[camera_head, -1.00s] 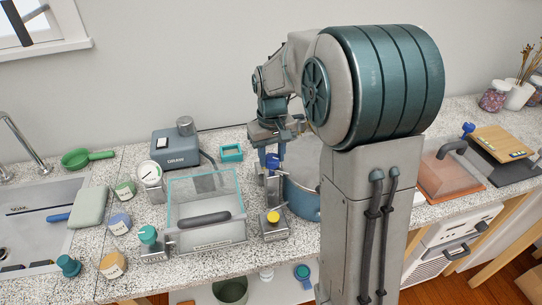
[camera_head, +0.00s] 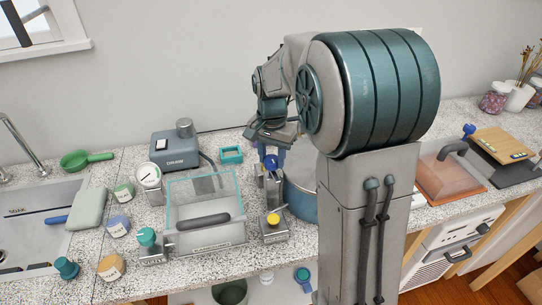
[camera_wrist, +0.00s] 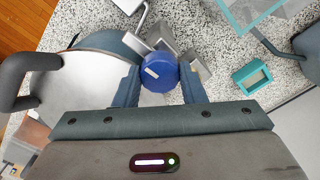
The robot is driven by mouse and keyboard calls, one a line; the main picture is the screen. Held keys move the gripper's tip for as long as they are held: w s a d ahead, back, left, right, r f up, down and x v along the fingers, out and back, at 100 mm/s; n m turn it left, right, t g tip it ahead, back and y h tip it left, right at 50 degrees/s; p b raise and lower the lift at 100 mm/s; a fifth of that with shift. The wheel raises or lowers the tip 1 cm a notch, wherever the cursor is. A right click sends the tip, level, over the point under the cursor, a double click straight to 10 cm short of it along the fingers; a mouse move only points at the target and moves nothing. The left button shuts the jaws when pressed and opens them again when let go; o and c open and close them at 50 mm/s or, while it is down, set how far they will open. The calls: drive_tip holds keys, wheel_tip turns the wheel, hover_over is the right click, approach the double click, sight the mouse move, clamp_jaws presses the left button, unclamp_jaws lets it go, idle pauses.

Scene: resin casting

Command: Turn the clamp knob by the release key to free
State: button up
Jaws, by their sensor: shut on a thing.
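The clamp knob (camera_wrist: 158,73) is blue and round with a white mark on its top, pointing to the left in the wrist view. In the head view the knob (camera_head: 271,162) sits on a grey metal clamp post (camera_head: 273,190). A yellow round key (camera_head: 273,218) sits on the block in front of the post. My gripper (camera_wrist: 160,84) is shut on the knob, one finger on each side. In the head view my gripper (camera_head: 271,150) is above the post, its fingers hard to make out. I cannot read any label by the knob.
A clear box (camera_head: 205,205) with a dark handle stands left of the post. A blue pot (camera_head: 302,195) stands close on its right. A teal frame (camera_head: 231,154) and the DRAW unit (camera_head: 178,148) lie behind. A teal knob (camera_head: 147,236) is at the box's front left.

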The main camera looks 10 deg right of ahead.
sight(272, 159)
drive_tip(key=shift+m, duration=0.6)
drive_tip(key=o, duration=1)
wheel_tip(272, 159, up, 14)
drive_tip(key=shift+b, duration=0.3)
